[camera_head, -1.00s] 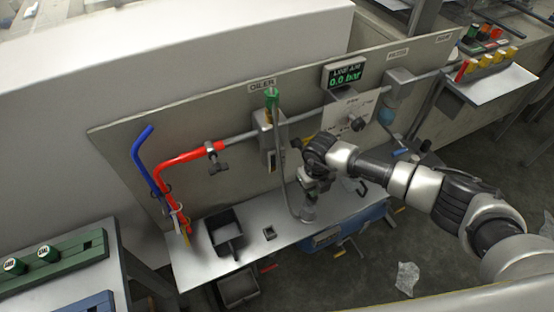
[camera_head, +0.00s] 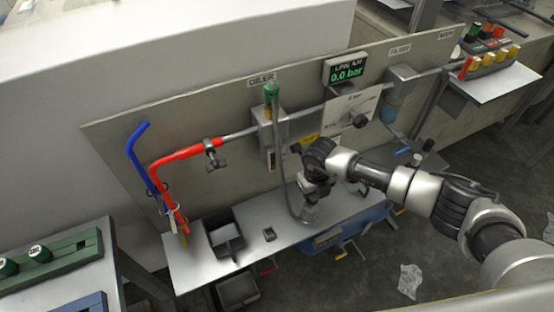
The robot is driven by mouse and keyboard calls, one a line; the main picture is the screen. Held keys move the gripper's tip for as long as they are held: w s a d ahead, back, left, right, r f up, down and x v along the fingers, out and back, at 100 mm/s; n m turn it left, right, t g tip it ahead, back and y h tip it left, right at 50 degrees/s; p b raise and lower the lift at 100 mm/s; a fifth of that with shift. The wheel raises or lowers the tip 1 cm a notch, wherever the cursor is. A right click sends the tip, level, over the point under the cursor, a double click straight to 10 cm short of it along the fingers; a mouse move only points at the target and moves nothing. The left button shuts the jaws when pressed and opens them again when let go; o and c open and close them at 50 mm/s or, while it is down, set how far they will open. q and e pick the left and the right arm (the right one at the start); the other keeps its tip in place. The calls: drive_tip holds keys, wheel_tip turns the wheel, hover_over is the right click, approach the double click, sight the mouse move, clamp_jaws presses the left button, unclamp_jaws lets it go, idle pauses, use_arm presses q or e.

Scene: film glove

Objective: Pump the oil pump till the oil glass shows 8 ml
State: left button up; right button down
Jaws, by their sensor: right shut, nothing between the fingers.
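The oiler (camera_head: 263,126) is a grey box on the slanted panel, with a green cap (camera_head: 271,91) and the label OILER above it. Its narrow oil glass (camera_head: 271,159) is low on the front, too small to read a level. A grey hose (camera_head: 286,190) runs from the oiler down to the oil pump (camera_head: 310,216), a small grey body on the metal shelf. My right gripper (camera_head: 312,201) points down right over the pump, is shut and holds nothing. It hides the pump's top, so I cannot tell whether they touch. My left gripper is out of view.
The display (camera_head: 346,72) reads 0.0 bar. Red (camera_head: 184,156) and blue (camera_head: 141,160) pipes, a valve knob (camera_head: 214,160) and a black tray (camera_head: 225,232) are to the left. The shelf (camera_head: 195,266) has bare room at its left front.

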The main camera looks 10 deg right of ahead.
drive_tip(key=shift+f+b, duration=0.4)
drive_tip(key=shift+f, duration=0.25)
drive_tip(key=shift+r, duration=0.1)
drive_tip(key=shift+r+p, duration=1.7)
drive_tip(key=shift+r, duration=0.35)
drive_tip(key=shift+f, duration=0.15)
